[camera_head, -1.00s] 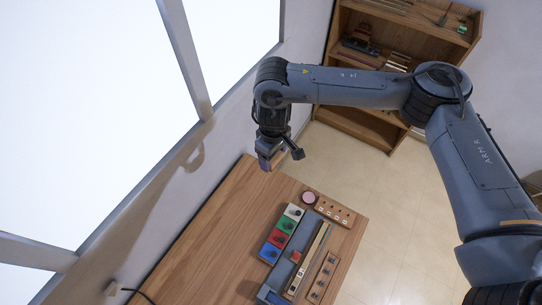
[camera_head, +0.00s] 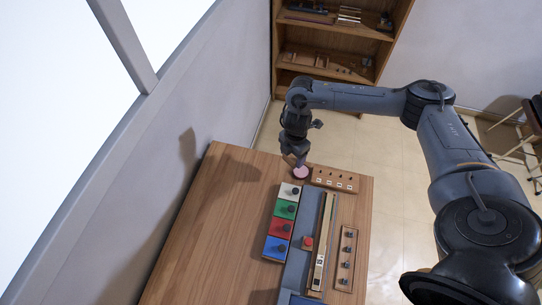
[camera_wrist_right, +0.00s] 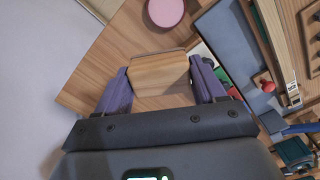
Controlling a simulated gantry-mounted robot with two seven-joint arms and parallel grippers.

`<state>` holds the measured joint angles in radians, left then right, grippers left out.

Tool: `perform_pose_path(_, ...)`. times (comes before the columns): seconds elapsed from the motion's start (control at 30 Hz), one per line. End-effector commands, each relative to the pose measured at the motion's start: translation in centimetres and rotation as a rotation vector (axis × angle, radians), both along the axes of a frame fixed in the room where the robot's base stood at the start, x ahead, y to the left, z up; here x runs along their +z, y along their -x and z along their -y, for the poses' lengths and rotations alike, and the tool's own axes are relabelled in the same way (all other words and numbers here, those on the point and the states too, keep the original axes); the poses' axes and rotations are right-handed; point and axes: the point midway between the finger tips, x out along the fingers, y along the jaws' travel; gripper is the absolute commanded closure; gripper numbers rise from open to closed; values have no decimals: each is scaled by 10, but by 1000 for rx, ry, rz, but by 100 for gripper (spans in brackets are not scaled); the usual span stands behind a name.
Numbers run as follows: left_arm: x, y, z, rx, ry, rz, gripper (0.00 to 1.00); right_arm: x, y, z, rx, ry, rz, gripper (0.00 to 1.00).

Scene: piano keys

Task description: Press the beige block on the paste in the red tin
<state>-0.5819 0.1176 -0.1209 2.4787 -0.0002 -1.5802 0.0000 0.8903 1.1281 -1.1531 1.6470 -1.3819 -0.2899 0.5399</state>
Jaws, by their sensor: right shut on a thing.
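The beige wooden block (camera_wrist_right: 160,74) is held between the two purple fingers of my right gripper (camera_wrist_right: 160,90) in the right wrist view. In the head view my right gripper (camera_head: 298,162) is low over the far end of the table, right beside the round tin of pink paste (camera_head: 301,173). The tin's pink paste also shows at the top of the wrist view (camera_wrist_right: 166,11), beyond the block, with a gap between them in the picture. I cannot tell the block's height above the table. My left gripper is not in view.
The left of the table (camera_head: 215,225) is clear.

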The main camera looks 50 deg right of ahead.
Motion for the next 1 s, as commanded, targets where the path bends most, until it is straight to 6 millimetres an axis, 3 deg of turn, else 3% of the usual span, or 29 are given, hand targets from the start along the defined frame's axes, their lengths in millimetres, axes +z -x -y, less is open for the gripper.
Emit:
perform_pose_path(0.03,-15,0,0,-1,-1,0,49,-18,7,10,9,1,-3,65)
perform_pose_path(0.1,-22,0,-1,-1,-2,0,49,-26,13,21,26,1,-1,65)
perform_pose_path(0.33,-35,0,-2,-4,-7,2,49,-41,24,41,61,-2,1,65)
perform_pose_path(0.57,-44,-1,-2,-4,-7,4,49,-50,25,43,68,-3,1,65)
perform_pose_path(1.0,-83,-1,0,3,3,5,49,-88,25,43,67,-2,1,65)
